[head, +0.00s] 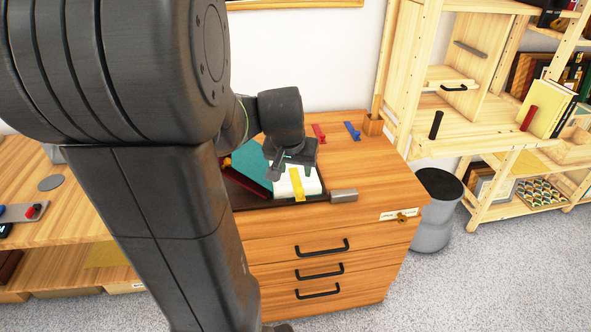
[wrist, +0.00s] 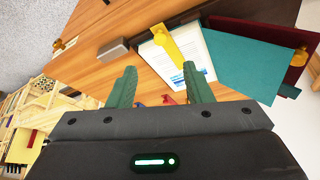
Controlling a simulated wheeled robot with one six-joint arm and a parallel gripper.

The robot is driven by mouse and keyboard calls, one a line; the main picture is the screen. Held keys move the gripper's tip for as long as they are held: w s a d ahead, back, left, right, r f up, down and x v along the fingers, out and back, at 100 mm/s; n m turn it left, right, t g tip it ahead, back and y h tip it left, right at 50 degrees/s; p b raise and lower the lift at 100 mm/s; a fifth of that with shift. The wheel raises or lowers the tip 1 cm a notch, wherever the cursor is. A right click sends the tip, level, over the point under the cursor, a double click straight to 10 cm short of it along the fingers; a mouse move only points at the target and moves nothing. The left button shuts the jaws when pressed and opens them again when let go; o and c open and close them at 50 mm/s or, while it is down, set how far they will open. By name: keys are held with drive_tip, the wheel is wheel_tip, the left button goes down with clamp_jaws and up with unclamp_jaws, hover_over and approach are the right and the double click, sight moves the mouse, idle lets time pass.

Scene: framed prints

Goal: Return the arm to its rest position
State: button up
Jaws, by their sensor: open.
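My gripper (wrist: 158,88) is open and empty in the wrist view, its two green fingers spread apart. In the head view my gripper (head: 282,168) hangs over the top of the wooden drawer cabinet (head: 345,230), close to a white printed sheet or booklet (head: 312,183) with a yellow clip-like piece (head: 296,184) on it. The sheet also shows in the wrist view (wrist: 175,60), beyond the fingertips. My arm covers much of the left and middle of the head view. Whether the fingers touch anything below is not clear.
A teal folder (wrist: 245,60) and dark red folder (wrist: 262,34) lie beside the sheet. A grey block (head: 343,196) sits near the cabinet's front edge. Red (head: 319,132) and blue (head: 353,131) items lie at the back. A wooden shelf (head: 480,130) and grey bin (head: 436,215) stand right.

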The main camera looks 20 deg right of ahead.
sight(300, 190)
drive_tip(key=shift+f, duration=0.15)
drive_tip(key=b+x, duration=0.1)
drive_tip(key=x, duration=1.2)
drive_tip(key=shift+w+d, duration=0.15)
drive_tip(key=shift+w, duration=0.05)
drive_tip(key=shift+r, duration=0.35)
